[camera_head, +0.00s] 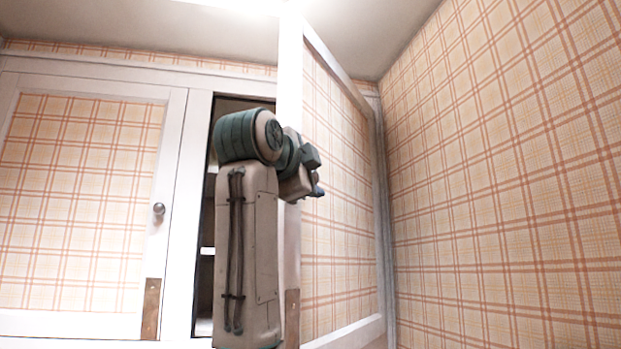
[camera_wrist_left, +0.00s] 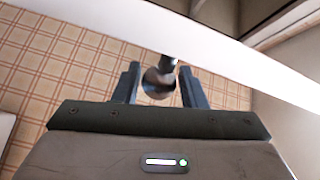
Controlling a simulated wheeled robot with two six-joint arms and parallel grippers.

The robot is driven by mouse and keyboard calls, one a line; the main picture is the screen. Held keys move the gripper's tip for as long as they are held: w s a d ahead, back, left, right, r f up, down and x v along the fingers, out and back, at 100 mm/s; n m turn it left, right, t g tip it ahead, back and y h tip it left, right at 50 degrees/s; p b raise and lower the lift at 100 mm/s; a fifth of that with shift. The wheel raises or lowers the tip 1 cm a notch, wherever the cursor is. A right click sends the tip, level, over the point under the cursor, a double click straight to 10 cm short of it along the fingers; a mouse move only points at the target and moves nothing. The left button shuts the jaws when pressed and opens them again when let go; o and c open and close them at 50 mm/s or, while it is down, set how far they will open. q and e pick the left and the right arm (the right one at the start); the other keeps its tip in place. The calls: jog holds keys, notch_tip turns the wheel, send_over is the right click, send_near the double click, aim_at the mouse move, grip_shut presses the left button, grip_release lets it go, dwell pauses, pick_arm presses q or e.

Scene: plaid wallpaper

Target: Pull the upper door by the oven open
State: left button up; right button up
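The upper door (camera_head: 337,200), a white frame with an orange plaid panel, stands swung well open, its near edge toward the head camera. Behind it, a dark cabinet opening (camera_head: 207,225) shows. My left gripper (camera_head: 315,188) is at the door's free edge, partly hidden by its own wrist. The white door frame (camera_wrist_left: 215,50) runs across that view. My right gripper is in neither view.
A second plaid door (camera_head: 80,200) with a round knob (camera_head: 158,209) is shut at the left. A plaid wall (camera_head: 510,180) stands close on the right, beyond the open door. The ceiling (camera_head: 130,30) is above.

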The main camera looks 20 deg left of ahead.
pick_arm(q)
jog(key=shift+s+f, duration=0.1)
jog(key=s+a+b, duration=0.1)
jog(key=s+b, duration=0.4)
jog(key=s, duration=0.5)
jog(key=shift+s+a+b, duration=0.25)
jog(key=shift+b, duration=0.1)
